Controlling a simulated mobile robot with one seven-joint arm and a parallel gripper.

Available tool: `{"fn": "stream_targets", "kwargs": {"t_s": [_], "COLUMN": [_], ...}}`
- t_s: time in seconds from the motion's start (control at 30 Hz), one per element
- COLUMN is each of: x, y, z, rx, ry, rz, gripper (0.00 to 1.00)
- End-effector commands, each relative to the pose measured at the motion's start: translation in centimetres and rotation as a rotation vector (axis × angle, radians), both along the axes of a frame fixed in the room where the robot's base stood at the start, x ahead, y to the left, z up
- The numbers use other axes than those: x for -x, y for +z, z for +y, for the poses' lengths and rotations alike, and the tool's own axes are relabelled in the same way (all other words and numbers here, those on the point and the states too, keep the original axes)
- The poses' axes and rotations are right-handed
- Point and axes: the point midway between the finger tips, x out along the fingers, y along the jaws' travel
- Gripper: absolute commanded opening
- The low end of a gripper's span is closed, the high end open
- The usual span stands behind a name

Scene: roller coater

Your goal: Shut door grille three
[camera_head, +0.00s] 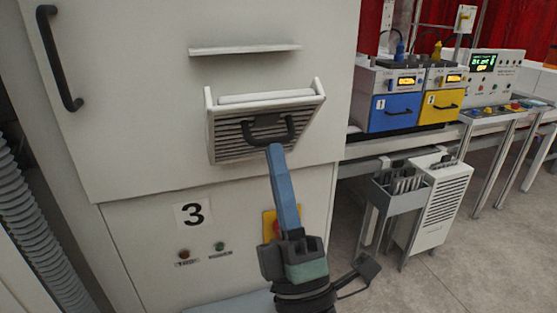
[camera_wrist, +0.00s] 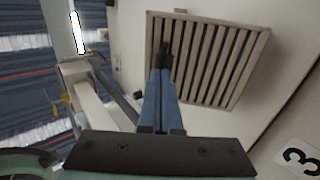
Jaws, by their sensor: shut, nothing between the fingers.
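The door grille (camera_head: 228,141) is a slatted white panel on the cabinet front above the label "3". It is tilted out from the cabinet, with a gap and side walls showing at its top. A dark handle (camera_head: 250,130) sits on its face. In the wrist view the slatted grille (camera_wrist: 225,70) fills the upper middle. My gripper (camera_head: 274,149) has long blue fingers, closed together and empty. Its tips are at the lower edge of the handle; I cannot tell whether they touch it. In the wrist view the fingertips (camera_wrist: 164,48) lie over the grille's left part.
The cabinet (camera_head: 150,130) has a dark handle (camera_head: 60,60) at upper left and a ledge (camera_head: 245,49) above the grille. The label "3" (camera_head: 193,214) and small buttons are below. A bench with blue (camera_head: 395,113) and yellow (camera_head: 440,107) boxes stands at right.

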Motion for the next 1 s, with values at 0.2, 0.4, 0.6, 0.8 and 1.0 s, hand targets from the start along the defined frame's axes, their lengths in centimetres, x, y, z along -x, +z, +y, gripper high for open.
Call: {"fn": "stream_targets", "kwargs": {"t_s": [0.2, 0.4, 0.6, 0.8, 1.0], "x": [-0.5, -1.2, -2.0, -2.9, -3.9], "y": [1.9, 2.8, 3.7, 4.7, 5.5], "z": [0.1, 0.3, 0.6, 0.8, 1.1], "rx": [0.017, 0.018, 0.018, 0.018, 0.018], "ry": [0.0, 0.001, 0.001, 0.001, 0.0], "rz": [0.068, 0.065, 0.063, 0.064, 0.062], "gripper": [0.0, 0.0, 0.0, 0.0, 0.0]}}
